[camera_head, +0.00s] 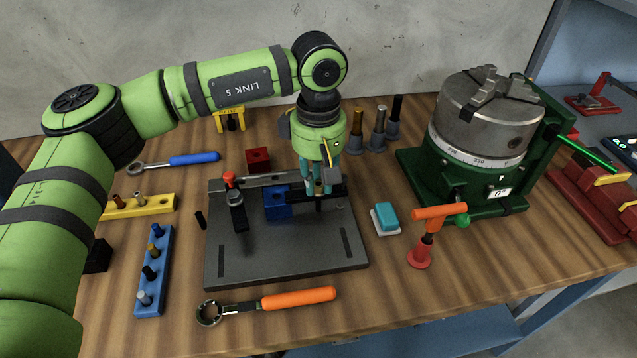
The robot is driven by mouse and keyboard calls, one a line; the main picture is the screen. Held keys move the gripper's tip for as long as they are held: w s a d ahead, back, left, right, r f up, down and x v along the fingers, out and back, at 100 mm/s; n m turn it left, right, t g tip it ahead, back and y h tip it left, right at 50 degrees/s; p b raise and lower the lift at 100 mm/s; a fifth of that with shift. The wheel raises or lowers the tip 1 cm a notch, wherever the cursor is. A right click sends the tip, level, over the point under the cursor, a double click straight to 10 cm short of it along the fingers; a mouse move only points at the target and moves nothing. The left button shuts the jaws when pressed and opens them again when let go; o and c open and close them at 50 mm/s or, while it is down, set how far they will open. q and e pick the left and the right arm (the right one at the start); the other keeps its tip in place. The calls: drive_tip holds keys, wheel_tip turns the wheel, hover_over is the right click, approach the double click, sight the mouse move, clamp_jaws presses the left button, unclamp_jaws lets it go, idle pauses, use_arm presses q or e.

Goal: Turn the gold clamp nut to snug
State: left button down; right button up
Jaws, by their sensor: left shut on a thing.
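My left gripper (320,186) reaches down over the dark fixture plate (290,250), with its teal fingers close together. It is shut at the black clamp bar (332,196), beside the blue block (277,203). No gold nut shows clearly; the fingers hide the spot they close on, so I take what they hold to be the gold clamp nut. A second clamp with a red top (230,180) stands at the plate's left side. My right gripper is not in view.
An orange-handled ratchet wrench (298,298) lies in front of the plate, a blue-handled one (195,159) behind left. A green-based chuck (487,115) and an orange T-handle (440,211) stand to the right. A teal-topped block (386,217) sits beside the plate. Several tool holders (379,133) stand behind.

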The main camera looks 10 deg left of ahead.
use_arm(q)
drive_tip(key=shift+s+f+m, duration=0.1)
drive_tip(key=shift+f+m, duration=0.05)
drive_tip(key=shift+m, duration=0.15)
idle(0.4)
drive_tip(key=c, duration=1.1)
unclamp_jaws()
wheel_tip(320, 180, up, 12)
